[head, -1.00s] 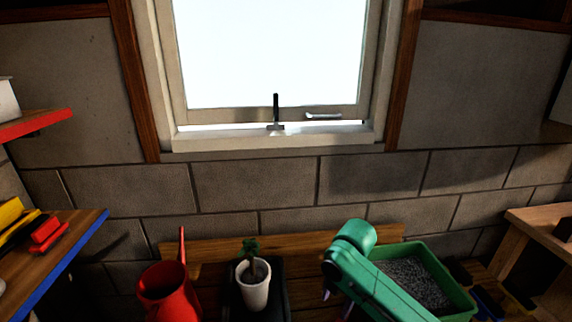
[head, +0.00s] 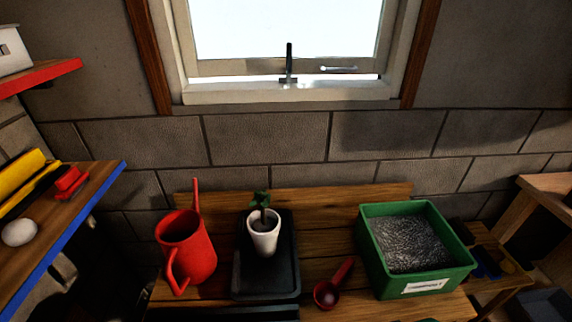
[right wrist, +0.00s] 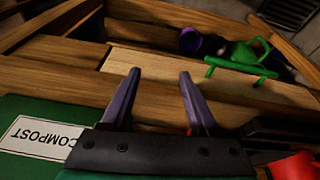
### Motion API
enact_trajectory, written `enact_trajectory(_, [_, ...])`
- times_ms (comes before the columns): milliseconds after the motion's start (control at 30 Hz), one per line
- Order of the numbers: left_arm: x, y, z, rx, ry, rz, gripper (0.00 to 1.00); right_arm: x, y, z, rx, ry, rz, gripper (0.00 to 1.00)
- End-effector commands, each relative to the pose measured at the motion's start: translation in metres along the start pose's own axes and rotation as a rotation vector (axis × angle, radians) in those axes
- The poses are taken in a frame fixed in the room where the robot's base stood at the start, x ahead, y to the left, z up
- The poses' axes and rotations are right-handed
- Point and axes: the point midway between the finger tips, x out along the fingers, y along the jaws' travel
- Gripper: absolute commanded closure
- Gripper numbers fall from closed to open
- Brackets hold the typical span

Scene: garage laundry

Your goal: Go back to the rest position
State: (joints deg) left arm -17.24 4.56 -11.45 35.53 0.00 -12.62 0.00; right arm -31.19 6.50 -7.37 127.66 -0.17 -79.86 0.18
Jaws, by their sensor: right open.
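My right gripper (right wrist: 160,78) shows in the right wrist view with its two purple fingers spread apart. Nothing is between the fingers. Behind them are wooden boards (right wrist: 150,62). Neither of my grippers shows in the head view. My left gripper is in no view.
A wooden bench (head: 328,215) holds a red watering can (head: 187,250), a white potted plant (head: 263,238) on a black tray (head: 240,278), a red scoop (head: 326,294) and a green compost bin (head: 420,282). A blue-edged shelf (head: 72,222) is at left.

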Motion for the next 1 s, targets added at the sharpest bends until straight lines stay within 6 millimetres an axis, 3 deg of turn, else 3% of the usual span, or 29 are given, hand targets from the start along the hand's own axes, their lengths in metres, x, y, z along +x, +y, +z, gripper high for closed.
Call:
enact_trajectory(167, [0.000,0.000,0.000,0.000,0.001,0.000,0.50,0.063,-0.004,0.022,-0.007,-0.035,-0.007,0.38])
enact_trajectory(267, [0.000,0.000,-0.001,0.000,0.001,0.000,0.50,0.106,-0.007,0.046,-0.012,-0.059,-0.011,0.38])
enact_trajectory(367, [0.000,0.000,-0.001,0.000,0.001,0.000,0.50,0.156,-0.009,0.085,-0.018,-0.090,-0.015,0.38])
enact_trajectory(433, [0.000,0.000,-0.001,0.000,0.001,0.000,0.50,0.190,-0.011,0.125,-0.024,-0.116,-0.018,0.38])
enact_trajectory(533, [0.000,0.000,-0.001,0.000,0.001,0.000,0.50,0.224,-0.013,0.188,-0.033,-0.149,-0.021,0.38])
enact_trajectory(600, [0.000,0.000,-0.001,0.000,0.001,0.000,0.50,0.236,-0.013,0.227,-0.038,-0.167,-0.023,0.38])
enact_trajectory(700, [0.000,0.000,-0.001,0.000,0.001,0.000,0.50,0.241,-0.013,0.265,-0.044,-0.183,-0.024,0.38])
enact_trajectory(800, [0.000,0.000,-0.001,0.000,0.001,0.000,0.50,0.241,-0.012,0.280,-0.046,-0.188,-0.025,0.38])
enact_trajectory(1000, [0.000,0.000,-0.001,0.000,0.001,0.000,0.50,0.241,-0.012,0.281,-0.046,-0.187,-0.025,0.38])
